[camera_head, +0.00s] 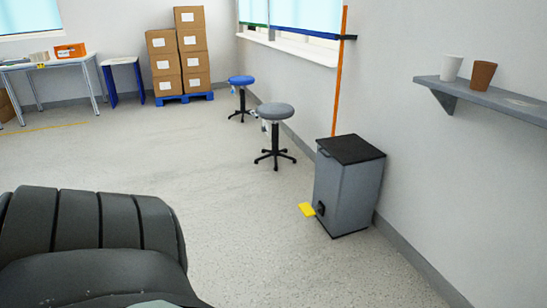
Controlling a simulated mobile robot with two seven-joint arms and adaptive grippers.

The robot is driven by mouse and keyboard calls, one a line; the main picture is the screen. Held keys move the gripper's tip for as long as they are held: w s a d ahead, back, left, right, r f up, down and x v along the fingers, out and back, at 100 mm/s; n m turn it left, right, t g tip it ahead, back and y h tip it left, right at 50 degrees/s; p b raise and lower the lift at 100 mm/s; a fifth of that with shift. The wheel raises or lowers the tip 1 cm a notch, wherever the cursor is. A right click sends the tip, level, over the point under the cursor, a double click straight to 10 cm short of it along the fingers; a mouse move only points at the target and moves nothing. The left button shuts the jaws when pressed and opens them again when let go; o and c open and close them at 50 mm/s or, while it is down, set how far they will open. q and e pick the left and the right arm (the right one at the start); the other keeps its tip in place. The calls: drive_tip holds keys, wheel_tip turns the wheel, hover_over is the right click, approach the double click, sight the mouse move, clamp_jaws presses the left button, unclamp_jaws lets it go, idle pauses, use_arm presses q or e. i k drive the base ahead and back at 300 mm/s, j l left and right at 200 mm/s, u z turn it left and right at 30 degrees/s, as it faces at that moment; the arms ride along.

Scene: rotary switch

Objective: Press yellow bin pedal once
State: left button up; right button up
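A grey bin (345,190) with a flat black lid (350,149) stands on the floor against the right wall. The lid is down. A yellow pedal (306,209) sticks out low from the bin's left side, close to the floor. A small black part (320,208) sits beside the pedal on the bin's side. Neither of my grippers shows in the head view.
My own dark body part fills the lower left. A grey stool (275,112) and a blue stool (241,80) stand behind the bin. A shelf (480,97) with two cups juts from the right wall. An orange pole (341,75) rises behind the bin. The middle floor is clear.

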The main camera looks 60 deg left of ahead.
sight(307, 210)
drive_tip(key=u, duration=1.5)
